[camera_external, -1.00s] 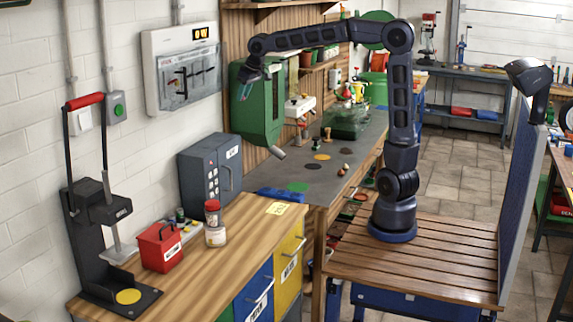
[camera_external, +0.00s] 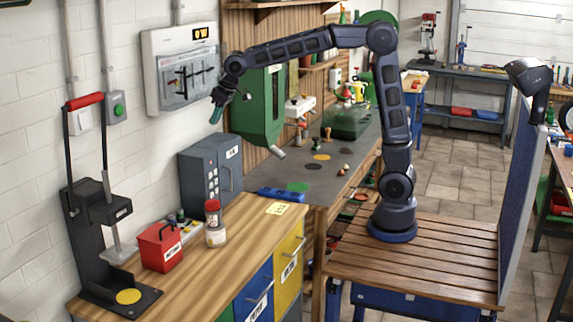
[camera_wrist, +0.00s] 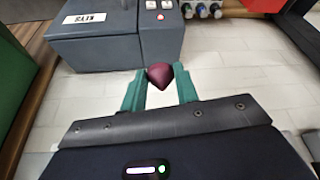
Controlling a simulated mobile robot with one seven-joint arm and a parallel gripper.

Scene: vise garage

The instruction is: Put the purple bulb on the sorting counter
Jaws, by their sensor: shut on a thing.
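My gripper (camera_external: 217,112) is high in front of the wall, above the grey key box, with its green fingers pointing down. In the wrist view its two green fingers are closed on the dark purple bulb (camera_wrist: 160,76), which sits between the fingertips. The bulb is too small to make out in the external view. A grey counter (camera_external: 328,183) with coloured round spots stands behind a wooden-topped counter (camera_external: 225,262). I cannot tell for certain which is the sorting counter. My gripper is clear of both.
The grey key box (camera_external: 210,172) stands below my gripper and also shows in the wrist view (camera_wrist: 100,38). A red box (camera_external: 160,247), a red-lidded jar (camera_external: 214,228) and a black lever press (camera_external: 95,215) stand on the wooden top. A green machine (camera_external: 257,108) hangs nearby.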

